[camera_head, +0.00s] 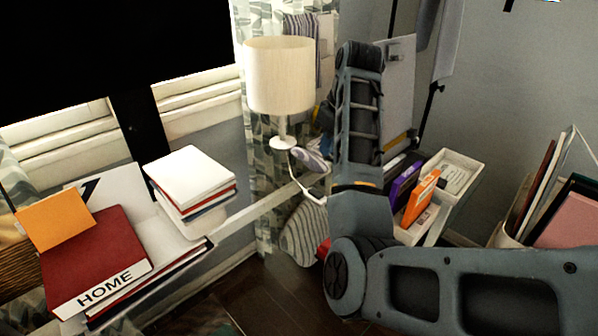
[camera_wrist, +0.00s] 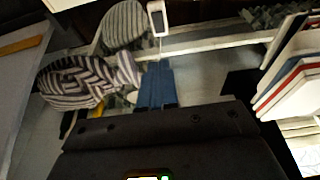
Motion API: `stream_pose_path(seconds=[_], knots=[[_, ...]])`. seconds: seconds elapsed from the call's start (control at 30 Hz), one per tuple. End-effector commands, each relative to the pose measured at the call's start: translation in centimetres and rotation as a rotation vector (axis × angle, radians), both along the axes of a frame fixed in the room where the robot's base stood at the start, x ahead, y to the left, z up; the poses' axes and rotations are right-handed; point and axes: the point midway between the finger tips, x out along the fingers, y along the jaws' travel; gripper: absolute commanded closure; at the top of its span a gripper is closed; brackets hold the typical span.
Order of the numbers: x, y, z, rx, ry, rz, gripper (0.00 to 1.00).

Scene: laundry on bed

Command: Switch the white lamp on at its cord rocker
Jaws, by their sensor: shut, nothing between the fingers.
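The white lamp (camera_head: 280,75) stands left of my arm in the head view, with a cream drum shade and a round white base. Its shade shows no clear glow. A thin white cord (camera_head: 307,187) runs down from the base toward my arm. In the wrist view the white rocker (camera_wrist: 157,18) with a dark face is near the top edge, with the cord below it. My gripper (camera_wrist: 158,66) shows there as blue-grey fingers, shut and empty, pointing toward the rocker and apart from it in the picture. In the head view my arm hides the gripper.
Striped cloth items (camera_wrist: 78,82) lie left of my fingers. Stacked books (camera_head: 95,262) are at left in the head view. White bins (camera_head: 458,172) with boxes stand right of my arm. Books (camera_wrist: 292,85) are at the wrist view's right. A pale ledge (camera_head: 262,207) crosses below the lamp.

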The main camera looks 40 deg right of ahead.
Motion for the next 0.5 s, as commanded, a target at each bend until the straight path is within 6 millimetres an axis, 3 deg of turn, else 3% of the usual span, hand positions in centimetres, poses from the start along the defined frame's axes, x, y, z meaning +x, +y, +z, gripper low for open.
stream_pose_path(seconds=[0.5], knots=[[0.05, 0.0, -0.25, 0.002, 0.001, 0.001, 1.0]])
